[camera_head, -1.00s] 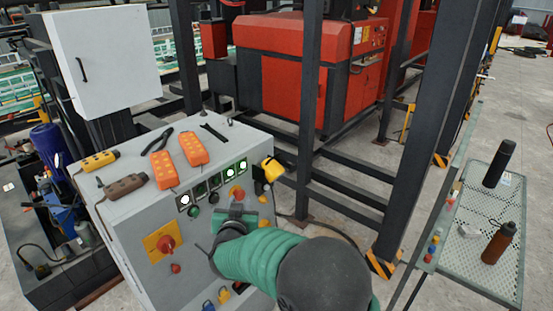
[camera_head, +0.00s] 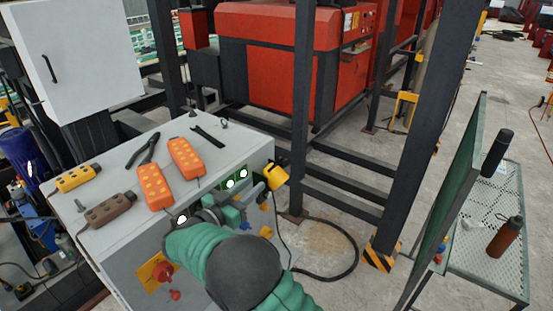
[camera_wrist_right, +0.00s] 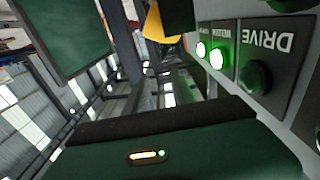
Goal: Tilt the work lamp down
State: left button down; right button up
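The work lamp (camera_head: 277,175) is a small yellow head at the right edge of the grey control cabinet. In the right wrist view, part of a yellow thing that looks like the lamp (camera_wrist_right: 158,25) shows at the top. My right gripper (camera_head: 257,190) is at the front of the cabinet, just left of and slightly below the lamp. I cannot tell whether it touches the lamp, and the finger opening is hidden. My right arm covers part of the cabinet front. My left gripper is not in view.
A lit green button (camera_wrist_right: 217,58) is near the gripper. Dark steel posts (camera_head: 302,110) stand behind the lamp. A green panel (camera_head: 455,200) is at right.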

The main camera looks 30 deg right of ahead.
aim_at(279, 161)
jog(key=p+x, duration=0.1)
jog(key=x, duration=0.8)
jog(key=w+p+x, duration=0.1)
jog(key=x, duration=0.3)
jog(key=shift+f+p, duration=0.25)
jog(key=shift+p, duration=0.05)
jog(key=shift+d+r, duration=0.1)
jog(key=shift+d, duration=0.45)
jog(key=shift+w+a, duration=0.15)
jog(key=shift+w, duration=0.05)
jog(key=shift+c, duration=0.3)
jog(key=c, duration=0.5)
grip_shut()
